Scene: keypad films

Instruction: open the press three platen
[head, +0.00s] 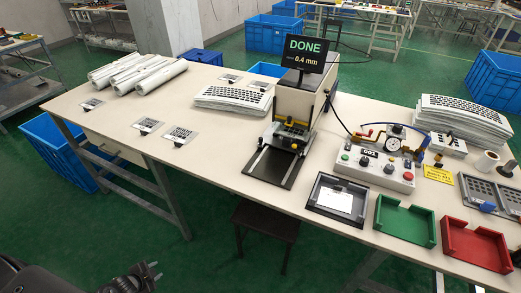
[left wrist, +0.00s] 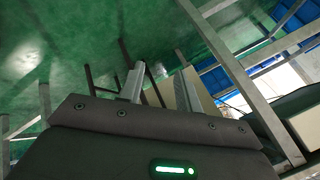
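The press (head: 300,100) stands on the middle of the long table. Its screen (head: 303,53) reads "DONE" and "0.4 mm". The platen area (head: 289,133) is at its front, over a dark slide plate (head: 272,167); from here I cannot tell whether the platen is raised or closed. A control box (head: 372,168) with buttons, a gauge and a small number label stands to its right. My left gripper (head: 136,279) is low at the bottom left, away from the table. In the left wrist view its fingers (left wrist: 158,80) are apart and empty. My right gripper is out of view.
A black tray with a white piece (head: 338,200), a green tray (head: 404,222) and a red tray (head: 477,246) line the front edge. Keypad sheets (head: 232,98), (head: 462,117) are stacked left and right. A stool (head: 266,218) stands below. The left front table is mostly clear.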

